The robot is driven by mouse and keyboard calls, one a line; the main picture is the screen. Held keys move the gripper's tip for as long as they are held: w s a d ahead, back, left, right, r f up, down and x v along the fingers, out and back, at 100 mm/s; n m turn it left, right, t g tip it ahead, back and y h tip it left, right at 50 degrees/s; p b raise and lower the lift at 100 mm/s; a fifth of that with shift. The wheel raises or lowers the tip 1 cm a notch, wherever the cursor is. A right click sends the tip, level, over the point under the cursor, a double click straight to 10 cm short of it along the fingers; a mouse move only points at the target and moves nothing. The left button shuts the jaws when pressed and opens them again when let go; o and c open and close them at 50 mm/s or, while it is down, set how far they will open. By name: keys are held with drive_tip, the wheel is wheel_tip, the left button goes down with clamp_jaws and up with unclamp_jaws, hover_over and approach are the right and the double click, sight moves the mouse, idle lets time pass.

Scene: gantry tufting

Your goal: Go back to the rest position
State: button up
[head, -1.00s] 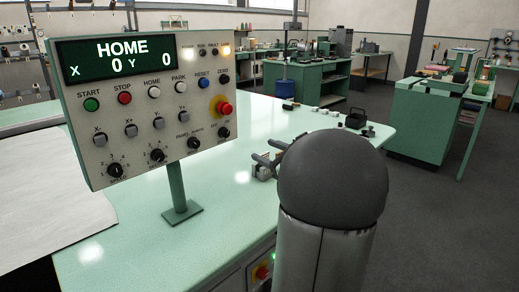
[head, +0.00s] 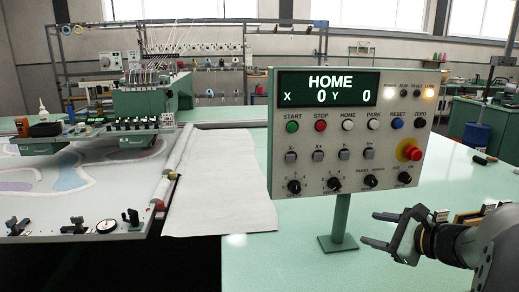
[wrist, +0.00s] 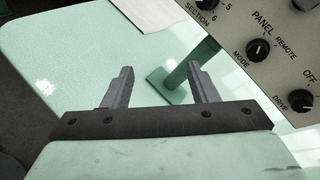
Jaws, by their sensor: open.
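My gripper (head: 384,229) is at the lower right of the head view, to the right of the control panel's green post (head: 339,222). Its two fingers are spread and empty, pointing left. In the wrist view the open fingers (wrist: 161,88) stand apart, with the green table and the post's foot (wrist: 165,84) beyond them. The control panel (head: 345,130) stands upright, and its display (head: 328,88) reads HOME, X 0, Y 0. The wrist view shows the panel's lower knobs (wrist: 258,50) close at upper right.
A white sheet (head: 217,180) lies left of the panel. The tufting machine (head: 150,95) and a frame with patterned cloth (head: 60,180) stand at the left. Small dark items (head: 483,159) lie on the green table (head: 290,262) at right. The table front is clear.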

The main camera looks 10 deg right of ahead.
drive_tip(key=s+a+f+n+g+p, duration=0.2)
drive_tip(key=s+a+n+g, duration=0.3)
drive_tip(key=a, duration=0.4)
drive_tip(key=s+a+f+n+g+p, duration=0.1)
drive_tip(key=s+a+n+g+p, duration=0.1)
drive_tip(key=s+a+n+g, duration=0.5)
drive_tip(key=s+a+f+n+h+p, duration=0.2)
drive_tip(key=s+n+h, duration=0.4)
drive_tip(key=n, duration=0.6)
drive_tip(key=shift+s+a+f+p, duration=0.2)
drive_tip(key=shift+s+a+p, duration=0.4)
drive_tip(key=shift+s+a, duration=0.5)
drive_tip(key=shift+d, duration=0.1)
